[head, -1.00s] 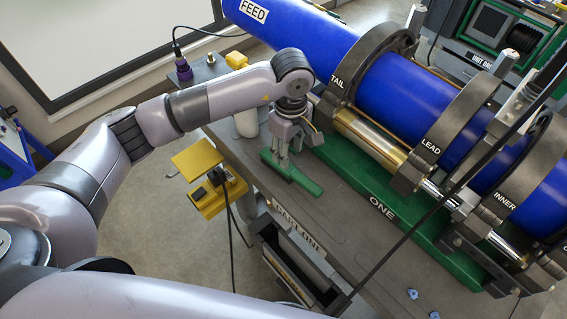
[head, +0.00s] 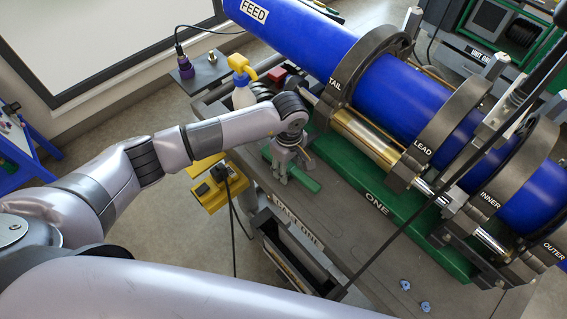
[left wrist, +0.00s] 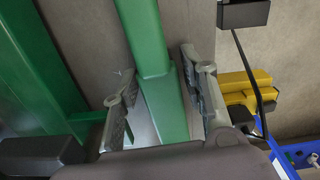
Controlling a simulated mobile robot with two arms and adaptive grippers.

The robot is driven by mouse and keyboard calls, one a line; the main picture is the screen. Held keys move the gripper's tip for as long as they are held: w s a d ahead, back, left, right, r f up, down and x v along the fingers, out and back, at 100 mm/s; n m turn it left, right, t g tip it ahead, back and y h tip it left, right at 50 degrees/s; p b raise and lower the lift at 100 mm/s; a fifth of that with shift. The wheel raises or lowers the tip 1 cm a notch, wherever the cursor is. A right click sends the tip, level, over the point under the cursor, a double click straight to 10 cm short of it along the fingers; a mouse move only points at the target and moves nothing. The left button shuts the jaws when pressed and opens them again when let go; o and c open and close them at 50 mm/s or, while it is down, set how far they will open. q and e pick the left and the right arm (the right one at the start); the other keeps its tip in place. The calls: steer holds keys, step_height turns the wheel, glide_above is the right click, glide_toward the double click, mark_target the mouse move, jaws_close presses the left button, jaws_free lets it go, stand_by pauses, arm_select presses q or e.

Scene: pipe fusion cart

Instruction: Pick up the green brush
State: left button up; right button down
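The green brush (head: 306,182) lies on the grey cart top, beside the green base of the pipe machine. In the head view my left gripper (head: 290,174) reaches down over the brush and hides part of it. In the left wrist view the brush (left wrist: 153,50) runs between the two fingers of my left gripper (left wrist: 157,75). The fingers are apart, one on each side of the brush, with a gap on the left side. The right finger looks close to it; contact cannot be told. My right gripper is out of view.
A large blue pipe (head: 380,95) sits in grey clamps just right of the gripper. A spray bottle (head: 243,92) and a red block (head: 277,75) stand behind my wrist. Yellow fixtures (head: 205,178) with a black cable hang at the cart's left edge.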

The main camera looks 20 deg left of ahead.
arm_select(q)
jaws_close()
steer(key=shift+r, duration=0.1)
stand_by(0.3)
step_height(320, 180, up, 20)
steer(key=b, duration=0.5)
steer(key=shift+c, duration=1.2)
jaws_free()
steer(key=c, duration=0.5)
steer(key=shift+s+a, duration=0.1)
steer(key=shift+c, duration=0.2)
